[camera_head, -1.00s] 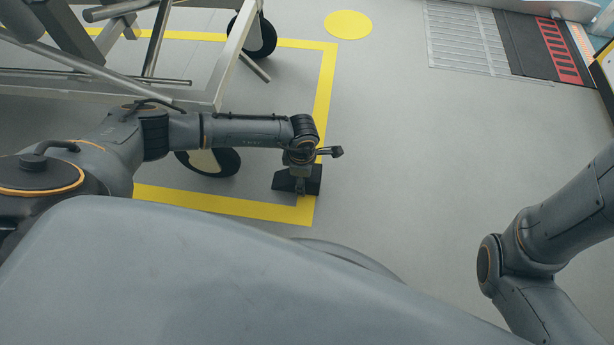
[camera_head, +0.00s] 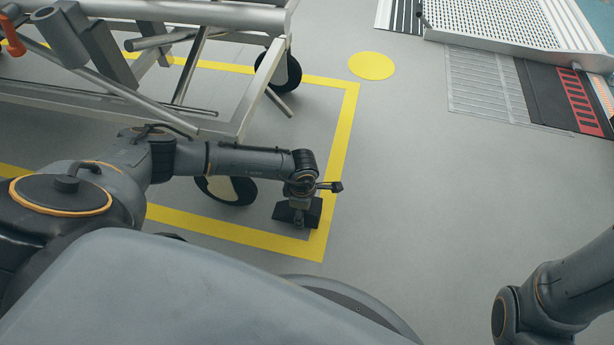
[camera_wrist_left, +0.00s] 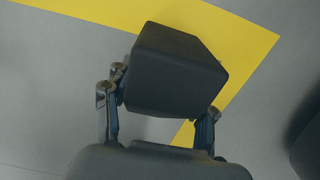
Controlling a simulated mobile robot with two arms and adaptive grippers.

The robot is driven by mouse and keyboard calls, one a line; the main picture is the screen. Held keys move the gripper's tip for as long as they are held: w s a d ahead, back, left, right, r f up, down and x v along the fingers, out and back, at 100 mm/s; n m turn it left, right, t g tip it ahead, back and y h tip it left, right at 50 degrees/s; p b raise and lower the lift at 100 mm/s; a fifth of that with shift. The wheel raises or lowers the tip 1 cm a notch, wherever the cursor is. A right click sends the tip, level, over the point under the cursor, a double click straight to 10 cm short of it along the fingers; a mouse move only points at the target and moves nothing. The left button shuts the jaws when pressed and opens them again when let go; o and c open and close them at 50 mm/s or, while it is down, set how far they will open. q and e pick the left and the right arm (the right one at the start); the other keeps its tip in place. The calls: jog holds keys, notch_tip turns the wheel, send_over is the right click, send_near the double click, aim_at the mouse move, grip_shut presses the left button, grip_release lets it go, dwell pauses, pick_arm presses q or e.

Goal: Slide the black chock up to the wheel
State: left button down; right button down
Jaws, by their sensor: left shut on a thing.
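The black chock (camera_head: 283,213) is a dark block on the floor at the near right corner of the yellow outline. My left gripper (camera_head: 299,217) is shut on it from above and hides its middle. In the left wrist view the chock (camera_wrist_left: 172,72) sits between the two fingers, over yellow tape. The nearest cart wheel (camera_head: 232,191), black with a pale hub, stands left of the chock, with a small floor gap between them. My left forearm hides the wheel's top. A dark shape at the wrist view's right edge cannot be identified surely. My right gripper is out of view.
The metal cart frame (camera_head: 262,88) fills the upper left, with another wheel (camera_head: 289,73) farther back. Yellow tape (camera_head: 343,125) outlines its bay. A yellow disc (camera_head: 371,66) and a ramp (camera_head: 500,22) lie beyond. The grey floor right of the tape is clear.

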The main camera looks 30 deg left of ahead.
aim_at(282, 209)
pick_arm(q)
jog(key=shift+s+a+f+p, duration=0.1)
jog(key=shift+s+a+p, duration=0.15)
jog(key=shift+a, duration=0.75)
jog(key=shift+s+a+r+p, duration=0.1)
jog(key=shift+s+a, duration=0.3)
jog(key=shift+a, duration=0.6)
jog(key=shift+s+a+f+p, duration=0.1)
jog(key=shift+s+a+p, duration=0.15)
jog(key=shift+a, duration=0.75)
jog(key=shift+c, duration=1.8)
grip_release()
jog(key=shift+d, duration=0.1)
